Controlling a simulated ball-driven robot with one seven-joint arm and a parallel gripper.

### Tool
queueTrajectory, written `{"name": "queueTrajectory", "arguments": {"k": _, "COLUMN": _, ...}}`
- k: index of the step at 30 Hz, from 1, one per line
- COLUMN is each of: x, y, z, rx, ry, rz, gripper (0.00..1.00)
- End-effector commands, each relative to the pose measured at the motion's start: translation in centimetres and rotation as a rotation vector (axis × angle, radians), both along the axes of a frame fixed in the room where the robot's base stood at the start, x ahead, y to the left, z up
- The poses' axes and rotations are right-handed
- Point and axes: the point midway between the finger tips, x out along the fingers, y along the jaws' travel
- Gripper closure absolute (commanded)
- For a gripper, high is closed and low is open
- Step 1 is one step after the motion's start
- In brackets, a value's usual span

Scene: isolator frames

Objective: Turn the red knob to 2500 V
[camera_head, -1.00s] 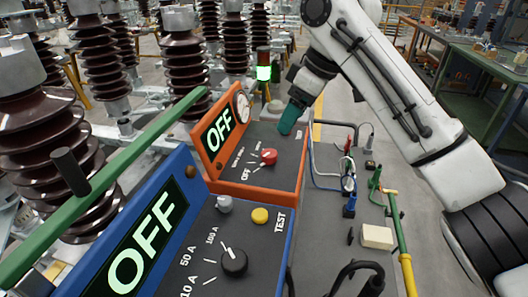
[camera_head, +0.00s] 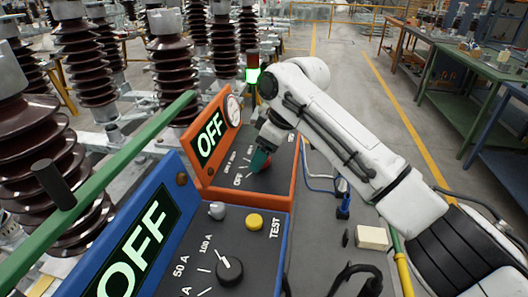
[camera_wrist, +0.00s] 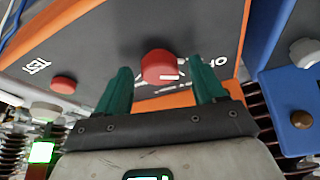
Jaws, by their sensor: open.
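The red knob (camera_wrist: 160,66) sits on the dark panel of the orange tester (camera_wrist: 215,30) in the wrist view. Its white mark points to the right there, toward the printed OFF. My gripper (camera_wrist: 165,88) is open, with its green fingers on either side of the knob's near edge; I cannot tell if they touch it. In the head view my gripper (camera_head: 259,160) is over the orange tester's panel (camera_head: 284,192) and hides most of the knob. The tester's display (camera_head: 211,137) reads OFF.
A blue tester (camera_head: 180,185) with a black knob (camera_head: 229,269) and yellow button (camera_head: 254,222) stands nearer. In the wrist view, a red button (camera_wrist: 63,84) is left of the red knob. A green bar (camera_head: 120,160) runs along the left. Cables and a white block (camera_head: 371,238) lie right.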

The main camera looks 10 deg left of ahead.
Motion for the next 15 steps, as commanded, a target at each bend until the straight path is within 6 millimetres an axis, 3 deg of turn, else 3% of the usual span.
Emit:
{"name": "queueTrajectory", "arguments": {"k": 9, "x": 0.03, "y": 0.08, "z": -0.18, "rx": 0.001, "ry": -0.001, "rz": 0.0, "gripper": 0.32}}
{"name": "queueTrajectory", "arguments": {"k": 15, "x": 0.03, "y": 0.07, "z": -0.16, "rx": 0.0, "ry": -0.001, "rz": 0.0, "gripper": 0.51}}
